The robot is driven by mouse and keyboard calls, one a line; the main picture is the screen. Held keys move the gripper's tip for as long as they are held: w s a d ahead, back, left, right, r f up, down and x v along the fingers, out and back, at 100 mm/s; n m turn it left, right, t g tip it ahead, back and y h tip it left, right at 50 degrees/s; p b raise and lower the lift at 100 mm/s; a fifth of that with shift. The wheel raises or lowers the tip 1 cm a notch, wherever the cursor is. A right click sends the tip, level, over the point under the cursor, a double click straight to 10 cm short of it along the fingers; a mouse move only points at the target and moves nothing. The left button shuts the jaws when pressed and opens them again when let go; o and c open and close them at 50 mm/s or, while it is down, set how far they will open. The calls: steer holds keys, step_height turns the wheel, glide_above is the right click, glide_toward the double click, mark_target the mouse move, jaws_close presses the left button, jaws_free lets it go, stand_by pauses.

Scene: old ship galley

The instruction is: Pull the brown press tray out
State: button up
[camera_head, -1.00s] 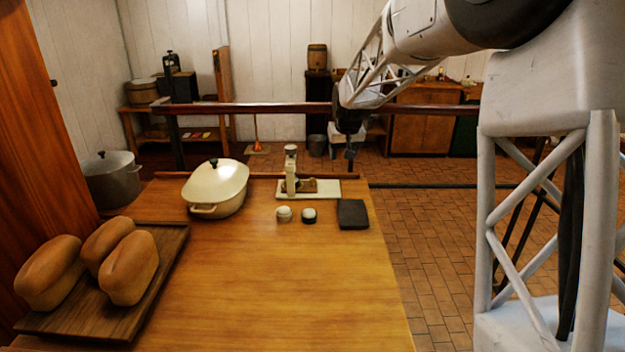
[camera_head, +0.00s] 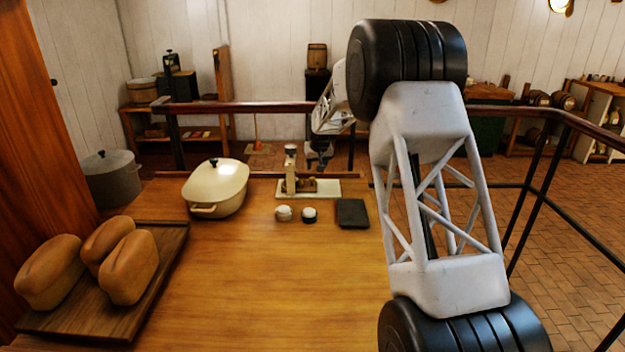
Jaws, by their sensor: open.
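A small cream press (camera_head: 290,167) stands upright on a pale base plate (camera_head: 328,192) at the back of the wooden table. The brown press tray (camera_head: 308,185) sits low at the press, showing on its right side; I cannot tell how far in it is. My gripper (camera_head: 320,165) is small and dark in the picture, just right of the press's upper part and above the tray in the image. It is open and appears apart from the tray, with nothing seen between the fingers.
Two small round pots (camera_head: 284,213) and a dark square pad (camera_head: 352,213) lie in front of the press. A cream lidded casserole (camera_head: 217,188) is to its left. Loaves rest on a wooden board (camera_head: 75,322) at front left. The middle of the table (camera_head: 270,280) is clear.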

mark_target(313, 177)
steer(key=shift+w+a+f, duration=0.35)
steer(key=shift+w+f, duration=0.35)
steer(key=shift+f, duration=0.05)
steer(key=shift+f, duration=0.2)
steer(key=shift+x, duration=3.7)
steer(key=shift+w, duration=0.15)
steer(key=shift+c, duration=0.4)
jaws_close()
